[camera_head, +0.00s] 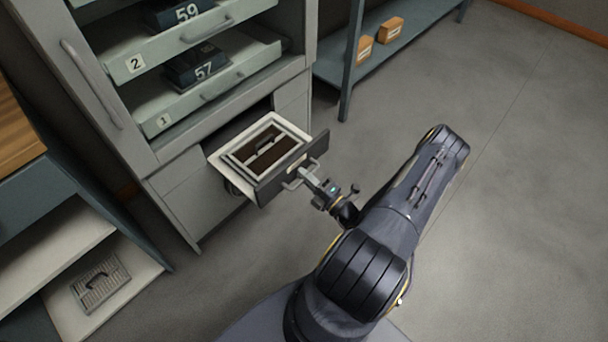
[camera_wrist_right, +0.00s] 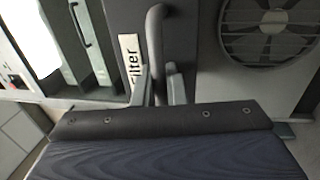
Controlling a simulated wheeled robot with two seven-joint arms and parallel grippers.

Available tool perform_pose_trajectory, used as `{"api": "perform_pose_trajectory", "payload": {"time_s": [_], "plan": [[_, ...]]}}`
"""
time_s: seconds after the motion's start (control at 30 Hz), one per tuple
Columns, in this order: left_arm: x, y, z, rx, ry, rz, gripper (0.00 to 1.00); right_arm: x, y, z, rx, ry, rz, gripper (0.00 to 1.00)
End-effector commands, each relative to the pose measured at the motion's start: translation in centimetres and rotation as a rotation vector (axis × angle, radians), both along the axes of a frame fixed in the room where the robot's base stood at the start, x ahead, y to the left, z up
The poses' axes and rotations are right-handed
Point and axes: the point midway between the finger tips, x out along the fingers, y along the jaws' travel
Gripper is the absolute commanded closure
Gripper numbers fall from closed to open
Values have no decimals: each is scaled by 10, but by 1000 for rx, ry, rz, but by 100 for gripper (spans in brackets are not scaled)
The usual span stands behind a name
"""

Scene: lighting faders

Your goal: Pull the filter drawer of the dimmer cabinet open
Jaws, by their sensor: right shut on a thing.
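The filter drawer (camera_head: 222,158) sticks out from the lower part of the grey dimmer cabinet (camera_head: 300,45) in the head view. It has a dark front panel (camera_head: 268,187), and a filter in a pale frame (camera_head: 240,153) with dark slots lies in it. My right gripper (camera_head: 304,177) is shut on the drawer handle (camera_head: 290,184). In the right wrist view the fingers (camera_wrist_right: 160,88) stand on both sides of the handle bar (camera_wrist_right: 155,45), beside a white label (camera_wrist_right: 131,62) that partly reads "ilter". My left gripper is not in view.
Above are pale shelves marked 2 (camera_head: 135,63) and 1 (camera_head: 163,121), with dark units 59 (camera_head: 185,12) and 57 (camera_head: 198,68). A grey filter panel (camera_head: 100,283) lies on a low shelf at left. A rack (camera_head: 345,75) with small boxes stands behind. The floor at right is clear.

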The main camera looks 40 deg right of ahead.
Motion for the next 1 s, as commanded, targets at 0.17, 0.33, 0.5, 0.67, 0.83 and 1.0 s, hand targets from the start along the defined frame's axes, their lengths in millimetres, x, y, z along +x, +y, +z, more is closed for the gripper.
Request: {"api": "perform_pose_trajectory", "payload": {"time_s": [0.17,0.33,0.5,0.67,0.83,1.0], "plan": [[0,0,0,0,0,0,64,0,0,-1,-1,2,2,84],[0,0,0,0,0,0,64,0,0,0,0,1,1,84],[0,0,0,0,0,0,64,-4,-1,-1,0,2,-1,84],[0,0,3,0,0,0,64,-26,-3,-5,0,4,-2,84],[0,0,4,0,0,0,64,-55,-5,-11,0,3,-1,84],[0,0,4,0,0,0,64,-73,-6,-14,0,2,-1,84]]}}
